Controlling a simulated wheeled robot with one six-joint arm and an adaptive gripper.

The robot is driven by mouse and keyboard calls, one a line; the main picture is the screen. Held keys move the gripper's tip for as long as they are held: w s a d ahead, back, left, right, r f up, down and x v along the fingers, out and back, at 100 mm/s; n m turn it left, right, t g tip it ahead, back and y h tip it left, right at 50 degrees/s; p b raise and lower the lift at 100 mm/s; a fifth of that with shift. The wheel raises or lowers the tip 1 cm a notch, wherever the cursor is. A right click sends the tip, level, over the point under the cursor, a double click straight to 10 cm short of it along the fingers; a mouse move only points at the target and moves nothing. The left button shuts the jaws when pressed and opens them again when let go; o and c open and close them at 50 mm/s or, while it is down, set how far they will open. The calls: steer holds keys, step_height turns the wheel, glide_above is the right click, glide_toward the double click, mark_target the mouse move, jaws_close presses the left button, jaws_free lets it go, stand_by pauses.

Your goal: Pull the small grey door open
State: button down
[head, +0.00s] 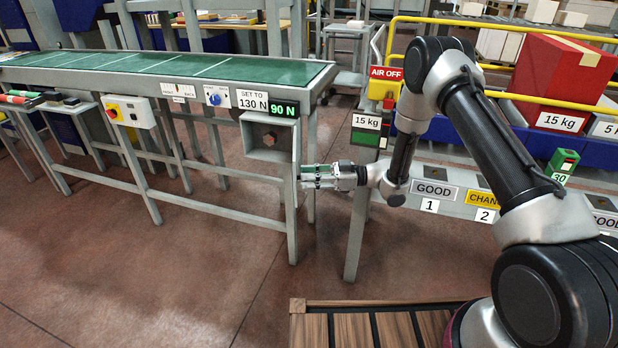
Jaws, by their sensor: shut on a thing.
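The small grey door (297,152) stands swung out at the right side of a grey box (255,153) under the conveyor's end, and I see it nearly edge-on. The box front is open and a brown bolt head (269,138) shows inside. My gripper (304,177) comes in from the right, level, at the door's lower part. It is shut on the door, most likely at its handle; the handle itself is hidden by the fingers.
The green conveyor (170,66) runs above, with a "SET TO 130 N" sign (252,100) and a green "90 N" display (284,109). A conveyor leg stands close beside my gripper. A bench with "GOOD" labels (435,190) is at right. The floor (190,260) in front is clear.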

steer(key=c, duration=1.2)
jaws_free()
steer(key=d, duration=1.2)
steer(key=shift+w, duration=0.2)
